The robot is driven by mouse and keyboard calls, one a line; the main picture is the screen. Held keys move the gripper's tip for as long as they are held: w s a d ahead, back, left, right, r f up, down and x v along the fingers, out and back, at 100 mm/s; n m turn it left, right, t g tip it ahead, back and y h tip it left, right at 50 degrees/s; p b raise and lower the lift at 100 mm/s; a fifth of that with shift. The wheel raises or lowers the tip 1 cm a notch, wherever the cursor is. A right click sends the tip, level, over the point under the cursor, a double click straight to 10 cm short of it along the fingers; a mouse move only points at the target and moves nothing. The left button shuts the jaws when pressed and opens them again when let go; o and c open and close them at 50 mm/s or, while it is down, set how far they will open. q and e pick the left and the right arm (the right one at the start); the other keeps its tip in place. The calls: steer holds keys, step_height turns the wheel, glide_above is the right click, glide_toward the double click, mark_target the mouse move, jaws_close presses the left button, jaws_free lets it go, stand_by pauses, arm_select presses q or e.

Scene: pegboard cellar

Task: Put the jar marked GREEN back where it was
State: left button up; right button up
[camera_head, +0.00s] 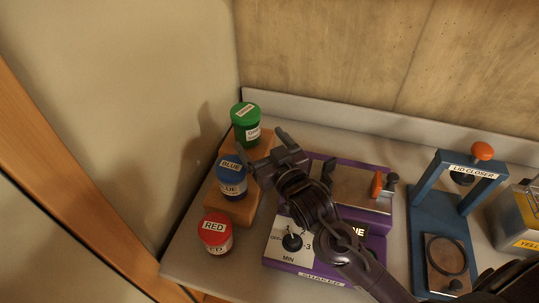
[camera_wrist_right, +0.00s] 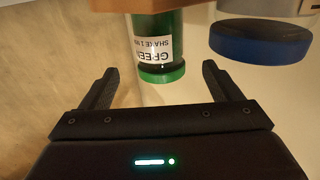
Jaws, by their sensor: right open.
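The green jar (camera_head: 245,123), with a green lid and a white label, stands upright at the far end of the wooden stand (camera_head: 241,204). It also shows upside down in the right wrist view (camera_wrist_right: 158,45), its label partly reading GREEN. My right gripper (camera_head: 262,145) is open and empty, close to the jar on its near right side. In the wrist view the jar lies ahead, between the lines of the two fingers, with no finger seen touching it. The jar's base is partly hidden. My left gripper is not in view.
The blue jar (camera_head: 231,168) is on the stand beside the gripper; the red jar (camera_head: 215,232) is nearer the front. A purple shaker (camera_head: 330,278) lies under my right arm, and a blue lid closer (camera_head: 424,215) is at the right. The wall runs close behind.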

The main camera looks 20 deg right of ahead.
steer(key=shift+s+d+b, duration=0.15)
steer(key=shift+s+d, duration=0.05)
steer(key=shift+s, duration=0.7)
steer(key=shift+s+d+b, duration=0.15)
steer(key=shift+s, duration=0.7)
